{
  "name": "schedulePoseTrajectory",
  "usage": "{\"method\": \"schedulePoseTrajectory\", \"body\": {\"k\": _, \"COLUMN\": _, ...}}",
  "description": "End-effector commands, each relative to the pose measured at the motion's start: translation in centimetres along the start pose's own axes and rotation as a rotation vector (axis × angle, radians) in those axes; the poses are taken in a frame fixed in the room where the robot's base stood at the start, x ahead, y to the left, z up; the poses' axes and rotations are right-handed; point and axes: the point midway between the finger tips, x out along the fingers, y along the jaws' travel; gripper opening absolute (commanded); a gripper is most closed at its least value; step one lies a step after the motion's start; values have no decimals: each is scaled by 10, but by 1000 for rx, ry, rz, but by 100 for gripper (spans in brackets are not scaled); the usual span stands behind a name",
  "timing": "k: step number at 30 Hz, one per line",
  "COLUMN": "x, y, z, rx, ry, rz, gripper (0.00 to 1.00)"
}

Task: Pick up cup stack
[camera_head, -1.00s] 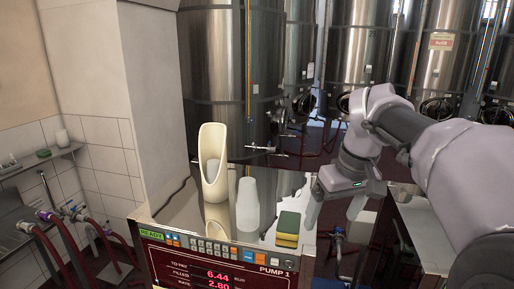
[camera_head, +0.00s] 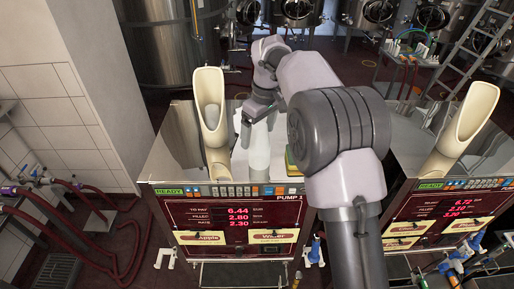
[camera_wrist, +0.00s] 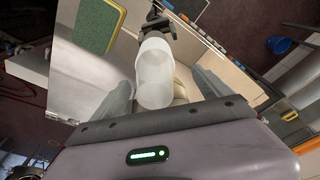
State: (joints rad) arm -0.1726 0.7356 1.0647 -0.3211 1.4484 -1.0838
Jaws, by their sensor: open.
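The cup stack (camera_head: 260,152), whitish and translucent, stands upright on the metal top of the left pump (camera_head: 185,150). In the wrist view the cup stack (camera_wrist: 154,75) lies between the two grey fingers of my gripper (camera_wrist: 165,92), with its lower part near the gripper's edge. My gripper (camera_head: 258,118) is open and points down at the cup stack in the head view. The wrist view shows no clear contact between fingers and cups. My arm hides part of the pump top on the right.
A green and yellow sponge (camera_wrist: 98,22) lies near the cups. Another pump with a similar cream holder (camera_head: 470,120) is at the right. Steel tanks stand behind.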

Motion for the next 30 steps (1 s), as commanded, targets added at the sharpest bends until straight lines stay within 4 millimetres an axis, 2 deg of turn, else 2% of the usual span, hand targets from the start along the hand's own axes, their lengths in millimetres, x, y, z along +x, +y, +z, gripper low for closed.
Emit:
{"method": "schedulePoseTrajectory", "body": {"k": 8, "x": 46, "y": 4, "z": -2, "rx": 2, "ry": -2, "rz": -1, "gripper": 88}}
{"method": "schedulePoseTrajectory", "body": {"k": 15, "x": 51, "y": 4, "z": -2, "rx": 2, "ry": 0, "rz": 1, "gripper": 88}}
{"method": "schedulePoseTrajectory", "body": {"k": 26, "x": 51, "y": 4, "z": -2, "rx": 2, "ry": 0, "rz": 0, "gripper": 18}}
{"method": "schedulePoseTrajectory", "body": {"k": 30, "x": 51, "y": 4, "z": -2, "rx": 2, "ry": 0, "rz": 0, "gripper": 18}}
